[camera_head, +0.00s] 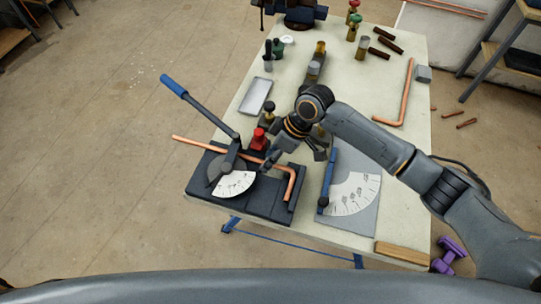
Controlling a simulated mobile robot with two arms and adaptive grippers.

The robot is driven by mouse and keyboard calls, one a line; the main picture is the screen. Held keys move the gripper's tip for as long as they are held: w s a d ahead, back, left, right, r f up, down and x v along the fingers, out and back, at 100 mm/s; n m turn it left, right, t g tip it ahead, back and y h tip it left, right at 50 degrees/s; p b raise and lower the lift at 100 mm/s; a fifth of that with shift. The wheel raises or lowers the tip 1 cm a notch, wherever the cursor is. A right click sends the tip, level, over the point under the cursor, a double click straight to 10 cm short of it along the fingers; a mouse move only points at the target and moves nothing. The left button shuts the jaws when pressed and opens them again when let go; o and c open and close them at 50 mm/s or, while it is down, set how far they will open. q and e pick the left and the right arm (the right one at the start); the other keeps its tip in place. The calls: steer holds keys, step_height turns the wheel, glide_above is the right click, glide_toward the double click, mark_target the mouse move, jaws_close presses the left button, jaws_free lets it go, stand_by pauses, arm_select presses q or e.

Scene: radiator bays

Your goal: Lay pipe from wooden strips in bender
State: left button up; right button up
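A bent copper pipe (291,184) lies across the black bender (267,202) at the front left of the table. Its long straight end reaches past the bender's left side, and its short leg turns toward the front at the right. The bender has a blue-handled lever (202,109) raised to the upper left and a white scale disc (234,184). My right gripper (297,157) is over the back right of the bender, its fingers spread apart with nothing seen between them. Dark wooden strips (379,53) lie at the back right with no pipe on them. My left gripper is not in view.
A protractor plate (355,196) with a blue arm is right of the bender. A red-capped item (259,138), bottles and a tray (256,96) stand behind it. A wooden block (402,253) lies in front.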

steer(key=v, duration=1.2)
